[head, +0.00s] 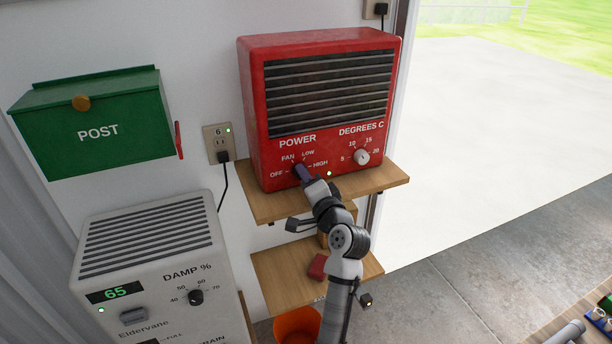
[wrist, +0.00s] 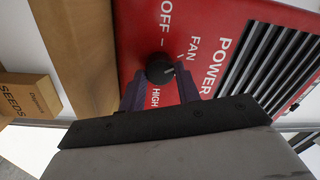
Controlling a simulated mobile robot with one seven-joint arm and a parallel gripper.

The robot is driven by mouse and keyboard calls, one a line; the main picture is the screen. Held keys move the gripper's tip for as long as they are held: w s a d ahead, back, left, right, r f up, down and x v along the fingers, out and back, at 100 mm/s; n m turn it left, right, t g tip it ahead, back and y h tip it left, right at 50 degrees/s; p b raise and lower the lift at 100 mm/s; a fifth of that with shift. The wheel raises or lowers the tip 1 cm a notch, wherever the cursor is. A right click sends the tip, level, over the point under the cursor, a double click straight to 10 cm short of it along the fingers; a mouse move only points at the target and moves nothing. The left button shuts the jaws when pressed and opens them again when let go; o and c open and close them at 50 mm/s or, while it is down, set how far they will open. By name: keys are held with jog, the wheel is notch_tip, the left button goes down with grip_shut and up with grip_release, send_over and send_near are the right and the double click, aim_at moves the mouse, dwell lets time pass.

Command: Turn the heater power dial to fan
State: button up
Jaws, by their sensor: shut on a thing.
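The red heater (head: 262,130) stands on a wooden shelf against the wall. Its black power dial (wrist: 160,69) is at the lower left of its front, with OFF, FAN, LOW and HIGH marked around it. In the head view my gripper (head: 302,174) covers most of the dial. In the wrist view the dial sits between the two dark fingers of my gripper (wrist: 162,88), which is shut on it. A small pale mark on the dial faces the FAN side, but I cannot tell its exact setting. LOW is hidden in the wrist view.
The degrees dial (head: 362,157) is to the right on the heater. A white dehumidifier (head: 150,265) stands lower left, below a green post box (head: 95,125). A lower shelf (head: 280,275) holds a red item, with an orange bucket (head: 297,326) below. A seeds box (wrist: 28,93) is near.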

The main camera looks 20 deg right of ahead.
dwell(0.5)
jog(key=o, duration=1)
jog(key=shift+c, duration=0.2)
jog(key=shift+s, duration=0.15)
jog(key=s+b, duration=0.4)
jog(key=s, duration=0.9)
jog(key=shift+s+d+f, duration=0.3)
jog(key=shift+d+f, duration=0.05)
jog(key=shift+d, duration=0.05)
